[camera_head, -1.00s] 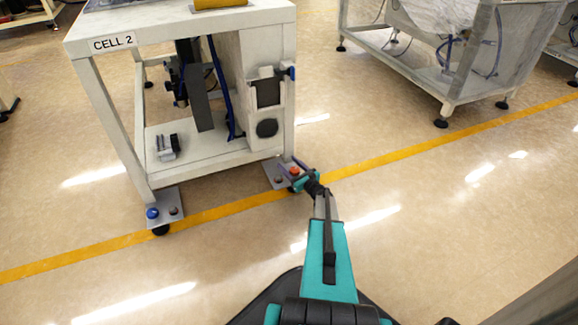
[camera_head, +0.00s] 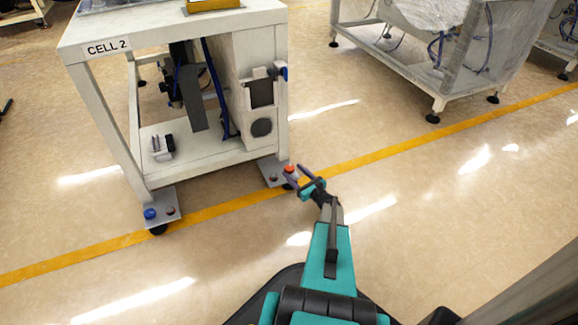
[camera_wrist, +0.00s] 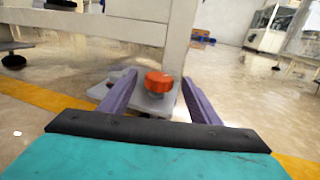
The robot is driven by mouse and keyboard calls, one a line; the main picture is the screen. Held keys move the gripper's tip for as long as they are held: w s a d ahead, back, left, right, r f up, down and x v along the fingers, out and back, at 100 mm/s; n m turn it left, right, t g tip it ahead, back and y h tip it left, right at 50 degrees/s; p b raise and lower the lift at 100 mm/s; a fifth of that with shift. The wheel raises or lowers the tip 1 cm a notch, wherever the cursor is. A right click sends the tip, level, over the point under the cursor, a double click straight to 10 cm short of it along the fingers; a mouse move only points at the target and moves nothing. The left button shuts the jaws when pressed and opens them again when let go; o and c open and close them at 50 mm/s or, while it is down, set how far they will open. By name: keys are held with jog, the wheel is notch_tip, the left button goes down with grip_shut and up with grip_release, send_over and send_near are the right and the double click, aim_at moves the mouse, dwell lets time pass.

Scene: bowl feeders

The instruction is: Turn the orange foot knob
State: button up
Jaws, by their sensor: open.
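The orange foot knob (camera_head: 289,169) sits on a grey foot plate (camera_head: 268,174) at the bottom of the front right leg of the CELL 2 table (camera_head: 188,175). In the wrist view the orange knob (camera_wrist: 158,81) stands upright on its plate, between and beyond the two purple fingers. My gripper (camera_head: 296,176) is open and empty, with its fingers pointing toward the knob. The wrist view also shows my gripper (camera_wrist: 158,90), one finger on each side of the knob, and no contact can be made out.
A blue knob (camera_head: 150,214) sits on the other foot plate (camera_head: 160,203) at the front left leg. A yellow floor line (camera_head: 220,208) runs past both feet. Another machine frame (camera_head: 400,75) stands at the back right. The floor right of my arm is clear.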

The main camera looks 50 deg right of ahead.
jog(key=shift+s+a+p, duration=0.25)
jog(key=shift+s+p, duration=0.15)
jog(key=shift+s, duration=1.05)
jog(key=shift+s+a+p, duration=0.2)
jog(key=shift+s+p, duration=0.15)
jog(key=shift+s, duration=1.1)
jog(key=shift+w, duration=0.1)
